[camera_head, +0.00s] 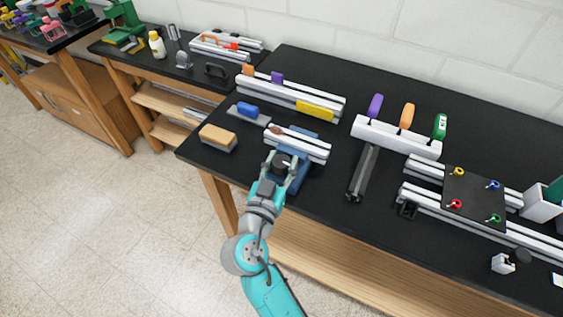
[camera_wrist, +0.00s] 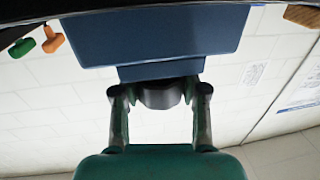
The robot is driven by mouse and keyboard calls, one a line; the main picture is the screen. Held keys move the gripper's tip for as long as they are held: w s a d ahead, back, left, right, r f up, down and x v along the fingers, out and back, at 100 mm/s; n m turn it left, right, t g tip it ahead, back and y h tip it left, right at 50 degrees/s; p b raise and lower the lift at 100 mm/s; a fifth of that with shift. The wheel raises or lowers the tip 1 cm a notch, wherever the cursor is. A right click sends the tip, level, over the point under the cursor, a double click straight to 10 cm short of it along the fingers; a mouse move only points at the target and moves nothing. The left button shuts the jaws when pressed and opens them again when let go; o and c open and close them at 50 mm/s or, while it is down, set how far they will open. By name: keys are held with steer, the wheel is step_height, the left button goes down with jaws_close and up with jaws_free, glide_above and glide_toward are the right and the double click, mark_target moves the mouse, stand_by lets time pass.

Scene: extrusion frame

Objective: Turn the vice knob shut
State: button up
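The blue vice (camera_head: 287,174) stands at the near edge of the black bench, with a silver rail piece (camera_head: 313,150) lying across its top. The vice body also fills the upper middle of the wrist view (camera_wrist: 155,35). Its dark round knob (camera_head: 283,161) faces the bench's front edge and shows below the vice in the wrist view (camera_wrist: 160,93). My gripper (camera_head: 283,170) is at the knob, one finger on each side of it. In the wrist view, the fingertips (camera_wrist: 160,98) sit very close to the knob's sides; whether they touch is unclear.
A wooden block with a dark base (camera_head: 218,138) and a blue-handled piece (camera_head: 247,110) lie left of the vice. A dark bar (camera_head: 363,173) lies to the right. Rails with coloured handles (camera_head: 397,137) stand behind it. The floor in front is clear.

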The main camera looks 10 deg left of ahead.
steer(key=shift+a+m+g+h, duration=0.1)
steer(key=shift+m+g+h, duration=0.2)
steer(key=shift+m+h, duration=0.55)
steer(key=shift+m+g+h, duration=0.6)
steer(key=shift+m+h, duration=0.15)
steer(key=shift+h, duration=0.7)
steer(key=o, duration=1.2)
steer(key=shift+c, duration=0.2)
steer(key=shift+s, duration=0.1)
steer(key=v, duration=1.1)
steer(key=shift+s, duration=0.35)
